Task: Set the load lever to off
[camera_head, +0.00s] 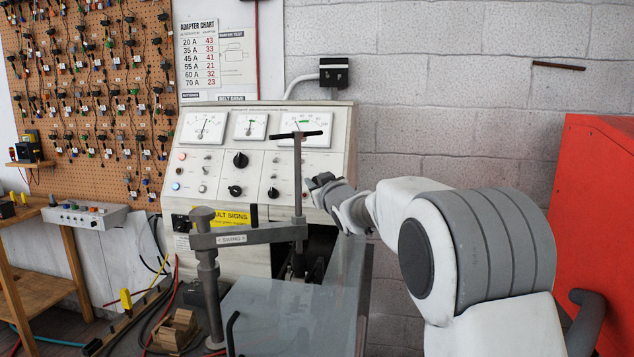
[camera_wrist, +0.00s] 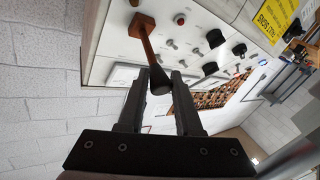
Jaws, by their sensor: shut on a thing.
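The load lever (camera_wrist: 149,48) shows in the wrist view, with a brown base and shaft and a black knob at its end. Its base is on the white panel face (camera_wrist: 212,22). My gripper (camera_wrist: 160,76) has one finger on each side of the black knob and is shut on it. In the head view my gripper (camera_head: 320,184) is at the lower right of the test bench panel (camera_head: 225,165), and it hides the lever there. I cannot read any off marking by the lever.
Knobs and small switches sit left of my gripper, below three dial gauges (camera_head: 249,126). A T-handled post (camera_head: 298,180) and a swing arm (camera_head: 245,235) stand close in front of the panel. A red cabinet (camera_head: 600,200) stands at the right. Grey block wall lies behind.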

